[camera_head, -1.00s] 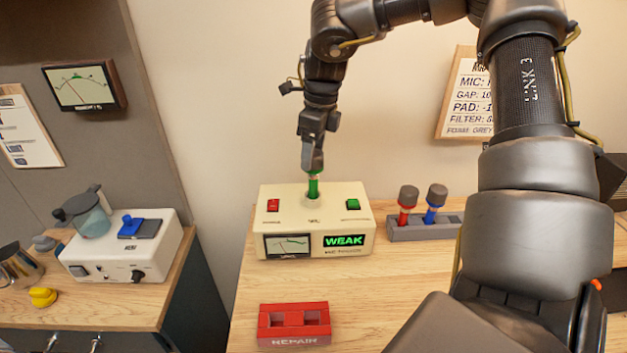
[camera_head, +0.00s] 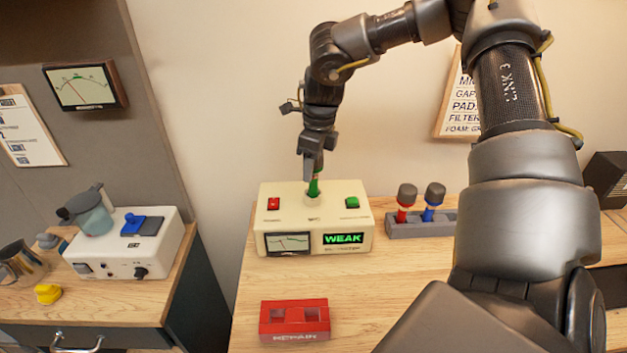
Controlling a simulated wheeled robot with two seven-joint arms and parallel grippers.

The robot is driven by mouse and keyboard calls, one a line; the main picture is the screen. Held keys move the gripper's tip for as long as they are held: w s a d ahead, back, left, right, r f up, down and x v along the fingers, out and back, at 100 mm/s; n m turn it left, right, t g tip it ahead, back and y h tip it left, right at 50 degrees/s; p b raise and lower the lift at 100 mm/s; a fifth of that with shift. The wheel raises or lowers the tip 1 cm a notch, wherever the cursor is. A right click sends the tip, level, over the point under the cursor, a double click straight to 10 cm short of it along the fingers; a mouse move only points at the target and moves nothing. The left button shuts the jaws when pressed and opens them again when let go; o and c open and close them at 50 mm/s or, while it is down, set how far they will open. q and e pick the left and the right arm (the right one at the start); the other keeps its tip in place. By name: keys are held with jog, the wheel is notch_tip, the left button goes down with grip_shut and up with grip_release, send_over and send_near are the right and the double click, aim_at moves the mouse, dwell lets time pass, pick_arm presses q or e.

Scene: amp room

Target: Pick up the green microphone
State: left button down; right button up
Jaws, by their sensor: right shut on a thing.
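The green microphone (camera_head: 313,188) stands in the socket on top of a cream tester box (camera_head: 336,213). Only its green lower body shows; its head is hidden by my right gripper (camera_head: 313,172). My right gripper points down from above and is shut on the microphone. The box's green display (camera_head: 343,238) reads "WEAK". My left gripper is not in view.
A grey rack (camera_head: 421,228) with a red (camera_head: 404,203) and a blue microphone (camera_head: 433,202) stands to the right. A white device (camera_head: 125,243) is on the left bench.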

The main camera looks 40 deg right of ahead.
jog(key=shift+c, duration=0.6)
jog(key=shift+r, duration=0.1)
jog(key=shift+r, duration=0.25)
notch_tip(320, 180, up, 2)
jog(key=shift+b, duration=0.35)
jog(key=s+a+r+b, duration=0.4)
jog(key=s+r, duration=0.6)
jog(key=s, duration=0.3)
jog(key=shift+s+a+r+b, duration=0.15)
jog(key=shift+s+b, duration=0.05)
jog(key=shift+b, duration=0.1)
